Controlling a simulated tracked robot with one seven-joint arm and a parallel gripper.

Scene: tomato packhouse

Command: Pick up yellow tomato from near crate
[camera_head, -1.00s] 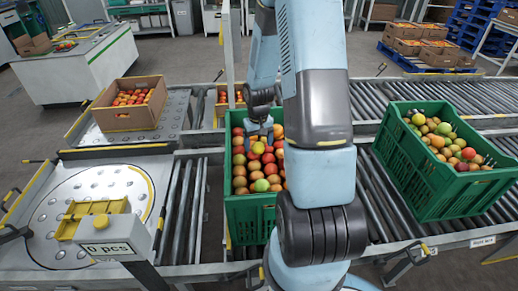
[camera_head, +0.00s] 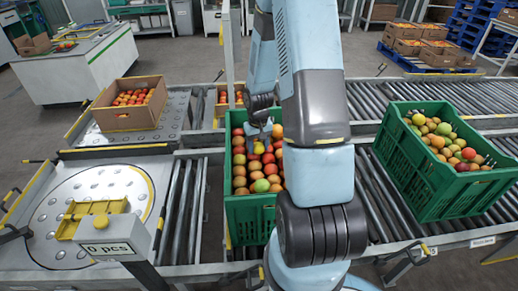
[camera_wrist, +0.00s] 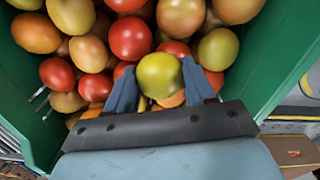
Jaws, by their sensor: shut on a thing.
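A yellow-green tomato (camera_wrist: 160,76) sits between the two blue fingers of my gripper (camera_wrist: 161,84) in the wrist view. My gripper is shut on it, over the pile in the near green crate (camera_head: 250,215). In the head view, my gripper (camera_head: 262,138) is over the upper part of this crate, and my arm hides its right side. Red, orange and greenish tomatoes lie around the held one. The crate's green wall (camera_wrist: 290,50) also shows in the wrist view.
A second green crate (camera_head: 430,190) of mixed tomatoes stands tilted on the rollers at the right. A cardboard box (camera_head: 128,115) of red tomatoes stands at the left.

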